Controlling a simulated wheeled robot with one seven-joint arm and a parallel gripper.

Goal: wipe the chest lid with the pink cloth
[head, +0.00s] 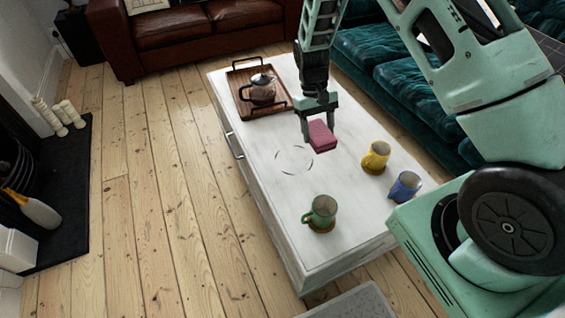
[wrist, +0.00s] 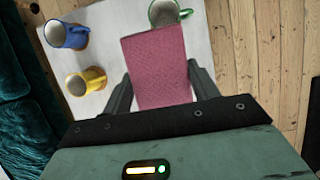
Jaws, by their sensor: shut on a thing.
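The pink cloth (head: 321,136) is a folded block held between the fingers of my gripper (head: 318,112). It also shows in the wrist view (wrist: 156,66), with a finger of my gripper (wrist: 160,88) on each side. The chest (head: 262,197) is long and whitish, with a pale lid and a metal handle on its left side. My gripper is over the lid, right of its middle. I cannot tell whether the cloth touches the lid. A faint ring of dark marks (head: 294,160) lies on the lid, left of the cloth.
On the lid stand a green mug (head: 320,212), a yellow mug (head: 376,157) and a blue mug (head: 404,187). A wooden tray (head: 240,88) with a glass pot (head: 263,88) is at the far end. A teal sofa (head: 400,85) borders the right; bare floorboards lie left.

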